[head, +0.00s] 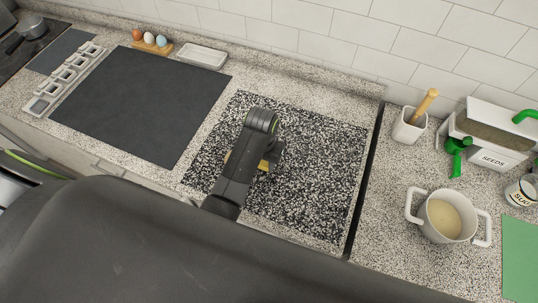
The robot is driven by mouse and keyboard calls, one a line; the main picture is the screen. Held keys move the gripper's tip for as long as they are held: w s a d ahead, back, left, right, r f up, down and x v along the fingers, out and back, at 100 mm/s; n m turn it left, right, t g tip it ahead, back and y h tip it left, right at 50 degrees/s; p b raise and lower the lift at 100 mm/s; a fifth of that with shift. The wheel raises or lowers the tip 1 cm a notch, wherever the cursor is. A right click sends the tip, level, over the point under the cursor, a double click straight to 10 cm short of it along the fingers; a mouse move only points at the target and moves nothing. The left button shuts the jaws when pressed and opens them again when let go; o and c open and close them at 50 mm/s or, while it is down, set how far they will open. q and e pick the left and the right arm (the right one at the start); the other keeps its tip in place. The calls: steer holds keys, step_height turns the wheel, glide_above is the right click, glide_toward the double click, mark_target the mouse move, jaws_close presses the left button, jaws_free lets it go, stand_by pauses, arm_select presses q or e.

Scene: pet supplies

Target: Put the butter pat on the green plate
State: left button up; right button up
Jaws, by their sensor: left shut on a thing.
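My left gripper (268,160) is over the black-and-white speckled board in the middle of the counter. It is shut on a small yellow thing (263,165), which I take to be the butter pat. The arm and gripper hide most of it, and I cannot tell whether it touches the board. No round green plate shows. A flat green sheet or board (520,258) is cut off by the right edge of the view. My right gripper is not in view.
The speckled board (310,190) is otherwise bare. A dark mat (140,100) lies left, with eggs in a wooden holder (151,44) and a white tray (202,56) behind. Right of a dark gap stand a two-handled pot (447,217), a utensil cup (409,128) and a seeds box (492,150).

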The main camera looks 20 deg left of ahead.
arm_select(q)
steer(key=shift+f, duration=0.45)
steer(key=shift+w+d+f, duration=0.2)
steer(key=shift+w, duration=0.3)
steer(key=shift+s+a, duration=0.1)
steer(key=shift+s, duration=0.15)
steer(key=o, duration=0.9)
steer(key=shift+s, duration=0.2)
steer(key=shift+o, duration=0.2)
steer(key=shift+w, duration=0.15)
